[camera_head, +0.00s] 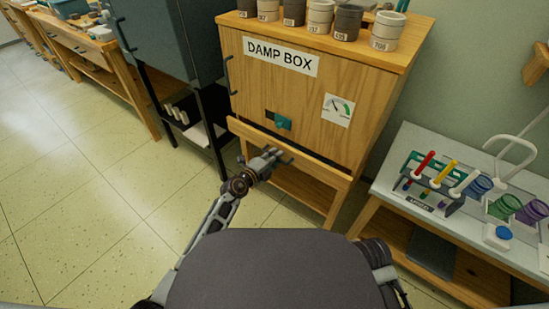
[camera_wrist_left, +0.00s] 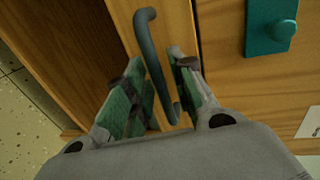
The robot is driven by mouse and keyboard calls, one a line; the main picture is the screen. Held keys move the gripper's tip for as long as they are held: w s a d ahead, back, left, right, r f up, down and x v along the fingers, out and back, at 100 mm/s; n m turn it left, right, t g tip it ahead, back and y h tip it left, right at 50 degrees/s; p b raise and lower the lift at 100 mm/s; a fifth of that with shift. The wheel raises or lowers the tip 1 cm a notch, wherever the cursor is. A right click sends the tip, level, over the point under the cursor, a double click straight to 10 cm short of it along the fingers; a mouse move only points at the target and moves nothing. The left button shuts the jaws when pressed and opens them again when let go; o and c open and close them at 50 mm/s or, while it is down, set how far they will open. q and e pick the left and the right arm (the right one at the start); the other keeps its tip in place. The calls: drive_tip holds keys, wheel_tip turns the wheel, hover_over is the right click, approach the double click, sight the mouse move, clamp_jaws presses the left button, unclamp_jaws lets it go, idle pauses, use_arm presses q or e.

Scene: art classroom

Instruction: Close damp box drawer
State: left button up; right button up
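The damp box (camera_head: 285,75) is a wooden cabinet with a sign, a dial and a teal latch (camera_head: 283,122). Its drawer (camera_head: 320,170) is below the door, with its front standing out and a dark gap behind the top edge. My left gripper (camera_head: 278,157) is at the drawer front. In the left wrist view, a dark teal bar handle (camera_wrist_left: 147,50) runs between the two fingers of my left gripper (camera_wrist_left: 163,85). The fingers are apart, one on each side of the handle. Contact cannot be told. My right gripper is out of view.
Several labelled pots (camera_head: 320,18) stand on top of the damp box. A table (camera_head: 400,165) with a tube rack (camera_head: 435,178) and coloured cups is at the right. A dark cabinet (camera_head: 170,40) stands at the left. The tiled floor (camera_head: 90,180) at left is clear.

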use_arm(q)
clamp_jaws()
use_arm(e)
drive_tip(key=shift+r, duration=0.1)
use_arm(q)
drive_tip(key=shift+r+p+x, duration=0.2)
drive_tip(key=shift+p+x, duration=0.05)
drive_tip(key=shift+x, duration=0.7)
drive_tip(key=shift+r+p+x, duration=0.2)
drive_tip(key=shift+x, duration=0.7)
drive_tip(key=shift+w+d, duration=0.15)
drive_tip(key=shift+w, duration=0.05)
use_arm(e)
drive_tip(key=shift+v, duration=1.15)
use_arm(q)
drive_tip(key=shift+r, duration=0.1)
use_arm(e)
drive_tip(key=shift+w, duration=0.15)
use_arm(q)
unclamp_jaws()
drive_tip(key=o, duration=0.3)
drive_tip(key=shift+w+d, duration=0.15)
drive_tip(key=shift+o, duration=0.2)
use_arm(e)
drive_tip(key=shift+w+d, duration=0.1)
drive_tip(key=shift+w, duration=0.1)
